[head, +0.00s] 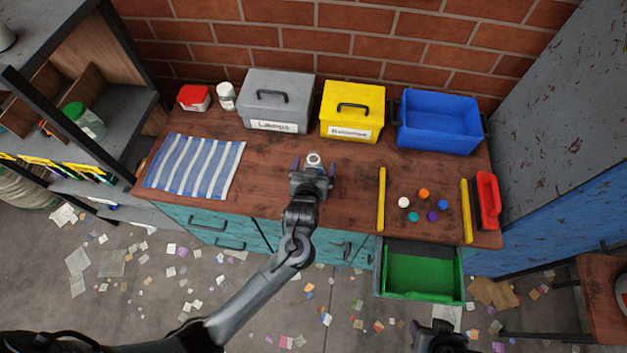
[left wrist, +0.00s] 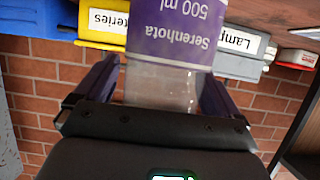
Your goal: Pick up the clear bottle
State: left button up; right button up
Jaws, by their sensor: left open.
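The clear bottle (head: 314,159) stands on the wooden worktop, seen from above mostly as its pale cap. In the left wrist view the bottle (left wrist: 160,92) shows upside down, with clear plastic and a purple label reading "Serenhota 500 ml". My left gripper (head: 313,169) is open, with one finger on each side of the bottle. In the left wrist view there is a gap between the bottle and the right finger; contact on the left side is unclear. My right gripper (head: 443,333) is at the bottom edge, away from the worktop; its fingers are not clear.
Behind the bottle stand a grey box (head: 278,84), a yellow box (head: 341,127) and a blue bin (head: 440,145). A striped cloth (head: 195,166) lies left. Yellow bars (head: 381,198) and several coloured balls (head: 424,194) lie right, above an open green drawer (head: 420,275).

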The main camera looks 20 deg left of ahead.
pick_arm(q)
jog(key=shift+w, duration=0.1)
jog(key=c, duration=1.6)
jog(key=shift+c, duration=0.5)
